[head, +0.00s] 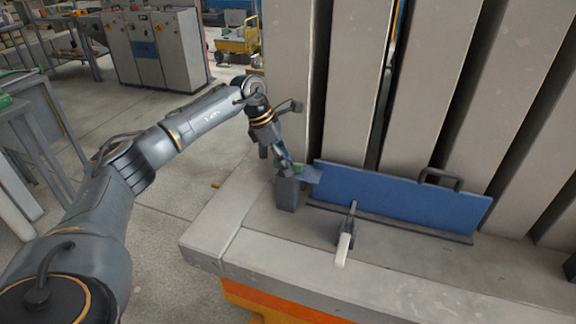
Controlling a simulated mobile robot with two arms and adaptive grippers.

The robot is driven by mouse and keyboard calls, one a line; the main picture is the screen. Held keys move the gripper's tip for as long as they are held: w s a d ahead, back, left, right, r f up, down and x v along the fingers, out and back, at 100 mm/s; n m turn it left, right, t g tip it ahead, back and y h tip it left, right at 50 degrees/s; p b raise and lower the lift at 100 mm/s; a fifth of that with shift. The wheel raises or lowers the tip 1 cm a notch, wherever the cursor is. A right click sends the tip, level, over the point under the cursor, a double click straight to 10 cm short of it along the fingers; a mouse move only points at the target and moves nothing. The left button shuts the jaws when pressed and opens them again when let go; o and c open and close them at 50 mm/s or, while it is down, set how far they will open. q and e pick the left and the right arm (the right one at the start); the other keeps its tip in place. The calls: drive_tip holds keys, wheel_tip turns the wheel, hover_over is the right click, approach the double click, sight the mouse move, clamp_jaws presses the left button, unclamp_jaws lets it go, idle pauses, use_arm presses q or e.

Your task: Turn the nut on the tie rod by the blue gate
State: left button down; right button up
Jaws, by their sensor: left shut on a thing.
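The blue gate (400,195) is a long, low panel with a black handle (440,178) on its top edge. It stands on the grey mould ledge in front of tall upright panels. My left gripper (287,172) points down at the left end of the gate, just above a dark grey block (287,195). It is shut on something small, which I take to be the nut. The fingers hide the nut and the tie rod, so I cannot see how far the nut is turned. My right gripper is not in view.
A clamp with a white handle (343,249) stands on the ledge in front of the gate. Tall grey panels (430,80) rise close behind it. The ledge front (380,290) is clear. Grey cabinets (157,45) and a yellow cart (237,42) stand far back.

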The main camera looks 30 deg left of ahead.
use_arm(q)
drive_tip(key=shift+s+f, duration=0.1)
drive_tip(key=shift+f, duration=0.1)
drive_tip(key=shift+m+g, duration=0.5)
drive_tip(key=shift+m, duration=1.3)
drive_tip(key=m, duration=0.1)
drive_tip(key=m+g, duration=0.1)
drive_tip(key=m, duration=0.1)
drive_tip(key=shift+w+g+h+b, duration=0.2)
drive_tip(key=shift+g+h+b, duration=0.1)
drive_tip(key=shift+b, duration=0.1)
drive_tip(key=shift+r, duration=0.1)
